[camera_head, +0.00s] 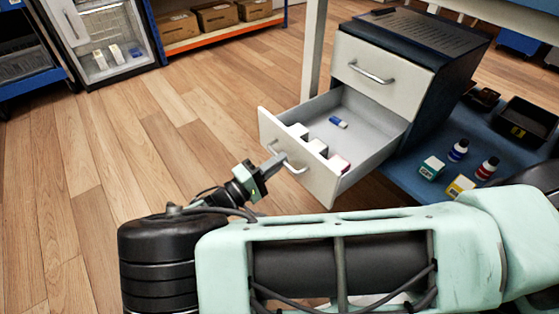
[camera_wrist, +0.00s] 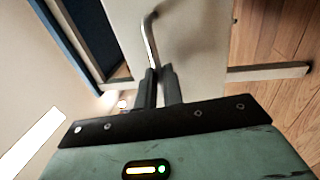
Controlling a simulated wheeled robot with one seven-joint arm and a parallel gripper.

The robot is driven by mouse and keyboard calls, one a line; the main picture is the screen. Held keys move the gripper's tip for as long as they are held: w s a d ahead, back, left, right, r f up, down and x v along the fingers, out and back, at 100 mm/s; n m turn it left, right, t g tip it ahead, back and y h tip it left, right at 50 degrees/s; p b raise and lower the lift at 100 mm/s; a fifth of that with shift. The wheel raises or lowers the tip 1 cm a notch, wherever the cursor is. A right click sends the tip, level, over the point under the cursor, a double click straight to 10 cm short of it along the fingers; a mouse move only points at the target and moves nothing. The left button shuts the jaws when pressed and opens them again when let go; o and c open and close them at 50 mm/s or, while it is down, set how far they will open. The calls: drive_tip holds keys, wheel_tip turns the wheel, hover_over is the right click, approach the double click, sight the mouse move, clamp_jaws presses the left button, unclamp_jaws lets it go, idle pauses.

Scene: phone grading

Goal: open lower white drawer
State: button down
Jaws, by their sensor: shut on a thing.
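The lower white drawer (camera_head: 342,187) is pulled well out of the dark cabinet (camera_head: 452,45) in the head view. Its metal handle (camera_head: 292,169) is on the front panel; the handle also shows in the wrist view (camera_wrist: 150,38). My gripper (camera_head: 273,165) is at the left part of this handle. In the wrist view my gripper (camera_wrist: 159,72) has its fingers closed around the handle's end. Inside the drawer are a small blue and white item (camera_head: 338,122) and several white boxes (camera_head: 318,147) along the front panel.
The upper white drawer (camera_head: 378,75) is shut. Blue and red capped bottles (camera_head: 458,151), small boxes (camera_head: 431,167) and a black bin (camera_head: 522,122) stand on a blue surface right of the drawer. A white table leg (camera_head: 314,50) stands left of the cabinet. Wooden floor (camera_head: 210,120) is free to the left.

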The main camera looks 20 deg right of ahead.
drive_tip(key=c, duration=1.5)
unclamp_jaws()
drive_tip(key=shift+c, duration=0.2)
drive_tip(key=p+v, duration=0.1)
drive_tip(key=v, duration=1.6)
drive_tip(key=shift+a+p, duration=0.25)
drive_tip(key=shift+p, duration=0.1)
